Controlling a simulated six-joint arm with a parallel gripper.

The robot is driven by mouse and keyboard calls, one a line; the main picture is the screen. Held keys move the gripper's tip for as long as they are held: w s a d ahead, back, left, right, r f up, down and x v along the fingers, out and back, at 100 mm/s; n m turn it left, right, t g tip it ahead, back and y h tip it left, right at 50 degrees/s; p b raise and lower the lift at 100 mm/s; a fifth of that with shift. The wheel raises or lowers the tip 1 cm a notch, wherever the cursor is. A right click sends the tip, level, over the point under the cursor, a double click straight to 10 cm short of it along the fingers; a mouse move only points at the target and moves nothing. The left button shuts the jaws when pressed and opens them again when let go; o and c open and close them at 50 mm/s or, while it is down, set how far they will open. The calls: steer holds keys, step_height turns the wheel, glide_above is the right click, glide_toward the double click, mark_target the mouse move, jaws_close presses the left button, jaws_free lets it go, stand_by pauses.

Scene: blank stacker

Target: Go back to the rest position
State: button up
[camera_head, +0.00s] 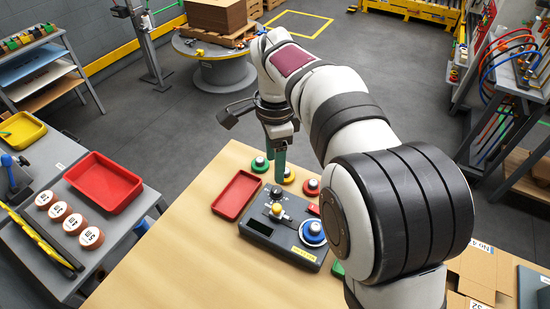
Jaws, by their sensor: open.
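My gripper (277,172) hangs from my white and black arm, pointing down over the far part of the wooden table (180,262). Its green fingers are open, and I see nothing between them. The fingertips overlap the area between a green round piece (259,164) and a yellow round piece (289,176); their height above the table is hard to tell. A red round piece (311,187) lies to the right. A dark grey device (262,238) stands nearer, with a blue and white round piece (313,233) on its right side and a yellow knob (277,209).
A shallow red tray (237,195) lies left of the device. A grey side bench at left holds a larger red tray (104,183) and several numbered round pieces (75,223). A round grey table (219,72) stands behind. The wooden table's front left is clear.

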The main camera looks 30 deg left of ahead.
steer(key=shift+r, duration=0.1)
stand_by(0.3)
steer(key=s+d+r+n, duration=0.1)
steer(key=d+r, duration=0.1)
steer(key=d, duration=0.4)
steer(key=s+d+r, duration=0.1)
steer(key=s+d, duration=0.1)
steer(key=d, duration=0.5)
steer(key=s+d+f+n+y, duration=0.1)
steer(key=s+d+f, duration=0.1)
steer(key=s+d, duration=0.5)
steer(key=s+d+f+n, duration=0.1)
steer(key=s+d+f, duration=0.1)
steer(key=s+d, duration=0.5)
steer(key=s, duration=0.3)
steer(key=shift+s+d+f+y, duration=0.15)
steer(key=shift+s+f+y, duration=0.2)
steer(key=shift+f+y, duration=0.05)
